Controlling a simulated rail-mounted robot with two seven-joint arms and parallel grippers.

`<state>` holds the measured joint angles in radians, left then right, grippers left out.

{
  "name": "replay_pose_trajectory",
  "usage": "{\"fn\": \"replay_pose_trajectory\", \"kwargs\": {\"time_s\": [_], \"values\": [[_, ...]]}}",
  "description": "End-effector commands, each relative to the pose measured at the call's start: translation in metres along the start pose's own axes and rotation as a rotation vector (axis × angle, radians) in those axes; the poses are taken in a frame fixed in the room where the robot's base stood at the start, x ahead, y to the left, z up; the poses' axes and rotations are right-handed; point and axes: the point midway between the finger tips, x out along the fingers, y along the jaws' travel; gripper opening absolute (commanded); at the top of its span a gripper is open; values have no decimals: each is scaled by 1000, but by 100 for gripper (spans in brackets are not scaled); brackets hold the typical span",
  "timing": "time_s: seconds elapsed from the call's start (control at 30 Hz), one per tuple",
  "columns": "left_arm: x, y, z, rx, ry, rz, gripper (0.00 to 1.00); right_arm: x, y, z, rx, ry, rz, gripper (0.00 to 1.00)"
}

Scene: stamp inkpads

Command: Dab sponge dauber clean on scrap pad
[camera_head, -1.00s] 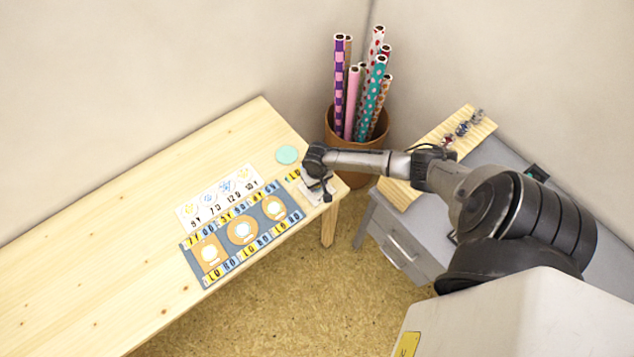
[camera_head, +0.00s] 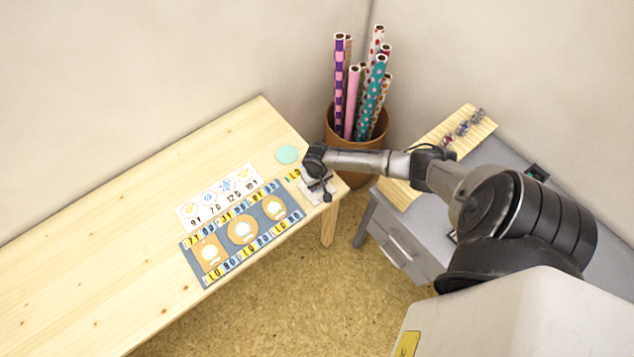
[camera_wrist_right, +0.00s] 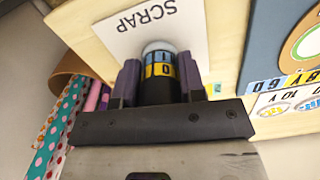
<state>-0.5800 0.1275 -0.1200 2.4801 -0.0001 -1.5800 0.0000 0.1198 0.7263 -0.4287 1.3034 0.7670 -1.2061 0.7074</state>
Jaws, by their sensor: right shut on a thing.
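My right gripper (camera_head: 324,190) is over the near right corner of the wooden table. In the right wrist view my right gripper (camera_wrist_right: 159,78) is shut on the sponge dauber (camera_wrist_right: 160,64), which has a pale rounded end and a blue and yellow number label. The dauber's pale end points at the white scrap pad (camera_wrist_right: 188,22), marked SCRAP, and overlaps it in the picture. I cannot tell whether they touch. In the head view the gripper mostly covers the pad (camera_head: 309,189) and hides the dauber. My left gripper is not in view.
A blue-grey mat (camera_head: 190,246) with round orange pads and number labels lies left of the gripper. A white printed sheet (camera_head: 182,211) lies behind it. A mint disc (camera_head: 287,154) is near the table's back edge. A brown bin (camera_head: 345,150) holds patterned rolls beyond the table end.

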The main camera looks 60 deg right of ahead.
Motion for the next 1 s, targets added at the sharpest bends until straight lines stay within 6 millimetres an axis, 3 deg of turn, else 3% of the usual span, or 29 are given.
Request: {"fn": "replay_pose_trajectory", "kwargs": {"time_s": [1.0], "values": [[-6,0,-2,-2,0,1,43,2,0,0,0,0,1,20]]}}
